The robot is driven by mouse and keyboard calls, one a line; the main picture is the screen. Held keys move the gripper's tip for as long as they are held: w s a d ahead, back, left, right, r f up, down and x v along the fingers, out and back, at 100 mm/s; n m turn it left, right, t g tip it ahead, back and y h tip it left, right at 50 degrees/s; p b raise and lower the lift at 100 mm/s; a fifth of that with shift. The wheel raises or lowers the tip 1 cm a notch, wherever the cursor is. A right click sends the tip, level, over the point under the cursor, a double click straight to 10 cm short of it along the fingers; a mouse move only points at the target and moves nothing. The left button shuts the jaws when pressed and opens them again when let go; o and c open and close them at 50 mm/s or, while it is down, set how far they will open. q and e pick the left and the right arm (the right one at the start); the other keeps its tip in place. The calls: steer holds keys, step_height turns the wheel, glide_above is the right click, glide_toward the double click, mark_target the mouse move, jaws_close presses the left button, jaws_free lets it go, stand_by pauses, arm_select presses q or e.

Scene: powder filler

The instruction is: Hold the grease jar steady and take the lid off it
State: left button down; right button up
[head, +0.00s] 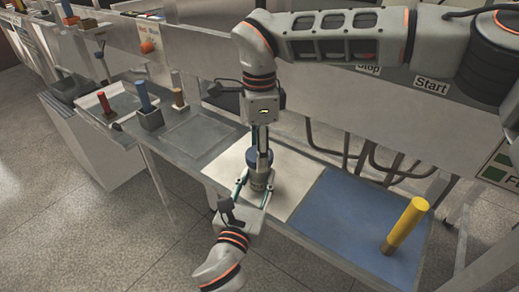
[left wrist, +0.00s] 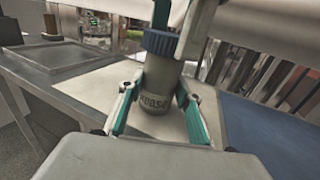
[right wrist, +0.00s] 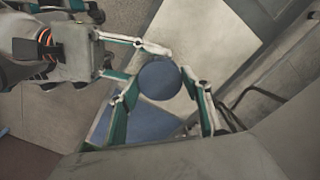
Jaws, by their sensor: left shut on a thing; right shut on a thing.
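The grease jar (head: 259,179) is an upright grey-green cylinder with a partly visible label, standing on the pale mat. It also shows in the left wrist view (left wrist: 158,88). Its blue ridged lid (left wrist: 160,42) sits on top; the right wrist view shows the lid (right wrist: 160,81) from above as a round disc. My left gripper (head: 255,186) is shut on the jar's body from the near side, fingers on either side. My right gripper (head: 262,150) comes down from above and is shut on the lid. The fingers partly hide the lid in the head view.
The pale mat (head: 292,190) lies between a grey panel (head: 198,138) and a blue mat (head: 345,222). A yellow cylinder (head: 405,226) stands on the blue mat. Cables hang behind the bench.

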steer(key=shift+r, duration=0.15)
steer(key=shift+r, duration=1)
steer(key=shift+r, duration=2)
arm_select(q)
steer(key=c, duration=1.4)
jaws_free()
steer(key=shift+o, duration=0.2)
